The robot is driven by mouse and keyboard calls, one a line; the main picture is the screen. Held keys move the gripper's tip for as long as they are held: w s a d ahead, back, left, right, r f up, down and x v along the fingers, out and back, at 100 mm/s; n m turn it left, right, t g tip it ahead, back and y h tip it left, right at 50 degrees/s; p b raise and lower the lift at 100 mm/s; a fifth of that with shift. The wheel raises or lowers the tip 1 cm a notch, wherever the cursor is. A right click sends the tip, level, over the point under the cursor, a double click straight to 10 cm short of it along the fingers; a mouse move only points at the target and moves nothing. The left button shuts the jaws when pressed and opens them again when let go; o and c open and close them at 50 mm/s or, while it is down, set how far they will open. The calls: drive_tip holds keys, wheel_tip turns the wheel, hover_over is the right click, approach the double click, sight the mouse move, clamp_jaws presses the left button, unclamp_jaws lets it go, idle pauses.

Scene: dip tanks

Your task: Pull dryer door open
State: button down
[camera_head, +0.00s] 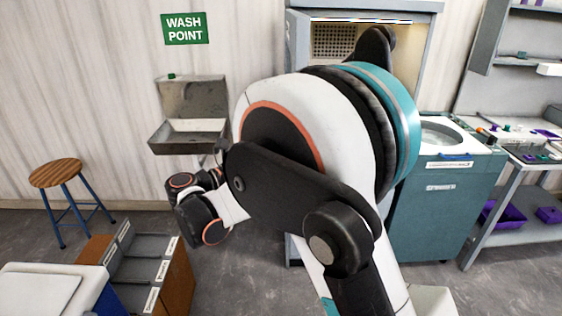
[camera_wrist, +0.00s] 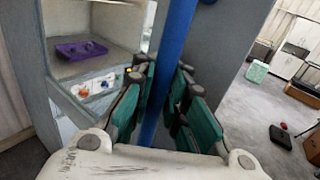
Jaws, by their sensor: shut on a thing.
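The dryer (camera_head: 365,17) is a tall grey-blue cabinet at the back wall. Its lit upper interior and a perforated panel show in the head view; my arm covers much of the rest. In the wrist view a long blue door handle (camera_wrist: 178,45) runs between the green finger pads of my gripper (camera_wrist: 163,105), which is shut on it. The grey door (camera_wrist: 228,45) stands beside the handle, with the cabinet interior visible to its left, so the door is at least partly open. My gripper is hidden in the head view.
A purple tray (camera_wrist: 80,50) rests inside the cabinet. In the head view a teal machine (camera_head: 435,205) stands right of the dryer, and a sink (camera_head: 190,130) and stool (camera_head: 58,175) are left. Grey floor (camera_wrist: 250,125) is open beyond the door.

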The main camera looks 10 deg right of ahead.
drive_tip(key=shift+s+f, duration=0.15)
drive_tip(key=shift+s, duration=0.05)
drive_tip(key=c, duration=1.9)
unclamp_jaws()
drive_tip(key=shift+c, duration=0.2)
drive_tip(key=o, duration=0.4)
drive_tip(key=shift+s+a+r, duration=0.2)
drive_tip(key=shift+s, duration=0.05)
drive_tip(key=shift+c, duration=0.2)
drive_tip(key=v, duration=1.1)
drive_tip(key=shift+a, duration=0.35)
